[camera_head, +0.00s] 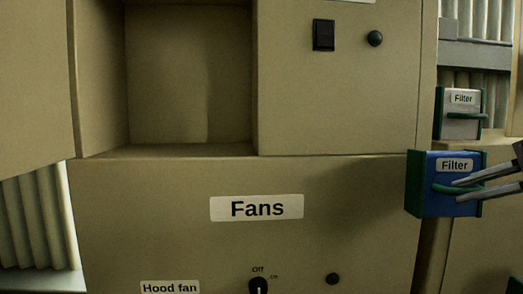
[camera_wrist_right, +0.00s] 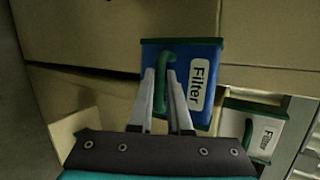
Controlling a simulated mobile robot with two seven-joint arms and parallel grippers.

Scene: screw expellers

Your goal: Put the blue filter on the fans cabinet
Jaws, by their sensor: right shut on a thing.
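The blue filter (camera_head: 447,203) has green side edges, a green handle and a white "Filter" label. It is at the right of the head view, in front of the right edge of the fans cabinet (camera_head: 160,213). My right gripper (camera_head: 462,190) is shut on its green handle. The wrist view also shows the blue filter (camera_wrist_right: 190,60) with the gripper fingers (camera_wrist_right: 165,85) at the handle. The cabinet carries a "Fans" label and has an open, empty recess (camera_head: 190,75) above it. My left gripper is not in view.
A white filter (camera_head: 459,127) with green edges and handle sits behind the blue one at the right; it also shows in the wrist view (camera_wrist_right: 258,130). An open door panel (camera_head: 32,80) stands left of the recess. A black switch (camera_head: 323,35) and knob (camera_head: 375,38) are right of it.

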